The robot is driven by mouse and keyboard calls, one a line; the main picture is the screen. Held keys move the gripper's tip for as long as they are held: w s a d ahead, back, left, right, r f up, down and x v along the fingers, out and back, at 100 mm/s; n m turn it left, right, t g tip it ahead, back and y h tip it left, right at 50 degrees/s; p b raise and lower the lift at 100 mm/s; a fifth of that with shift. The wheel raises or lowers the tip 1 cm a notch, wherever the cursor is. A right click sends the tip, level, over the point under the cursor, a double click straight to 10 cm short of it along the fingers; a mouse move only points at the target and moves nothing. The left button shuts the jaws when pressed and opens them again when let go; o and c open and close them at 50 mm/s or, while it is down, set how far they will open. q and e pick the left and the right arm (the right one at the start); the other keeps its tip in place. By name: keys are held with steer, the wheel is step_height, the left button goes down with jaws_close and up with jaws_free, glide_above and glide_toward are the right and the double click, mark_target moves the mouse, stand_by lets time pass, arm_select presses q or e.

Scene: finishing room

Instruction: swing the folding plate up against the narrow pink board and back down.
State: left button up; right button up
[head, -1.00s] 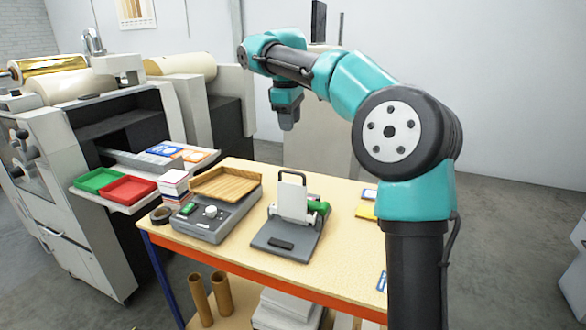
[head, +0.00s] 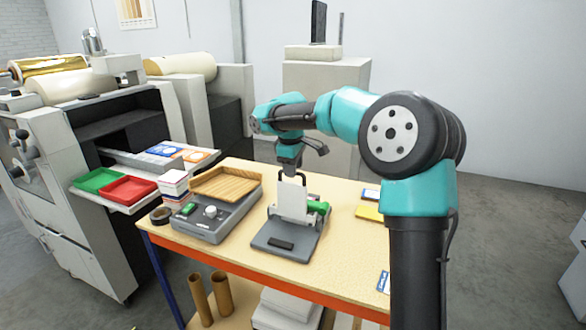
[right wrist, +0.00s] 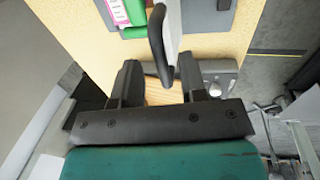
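The grey press-like device (head: 272,239) stands on the table, with its white folding plate (head: 293,201) standing up and a black loop handle (head: 301,175) at its top. My right gripper (head: 290,173) is just above that handle. In the right wrist view the black handle (right wrist: 157,38) reaches between the two spread fingers of my right gripper (right wrist: 159,68), with a gap on each side. A narrow pink piece with white marks (right wrist: 116,11) shows there beside a green part (right wrist: 135,10); I cannot tell if it is the pink board. My left gripper is not in view.
A grey unit (head: 210,226) with a wooden tray (head: 226,184) stands left of the device. A black tape roll (head: 160,215) and a small box stack (head: 175,185) are near the table's left edge. A yellow pad (head: 368,212) lies to the right. The table's front right is mostly clear.

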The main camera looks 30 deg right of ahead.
steer(key=shift+f, duration=0.25)
jaws_close()
stand_by(0.4)
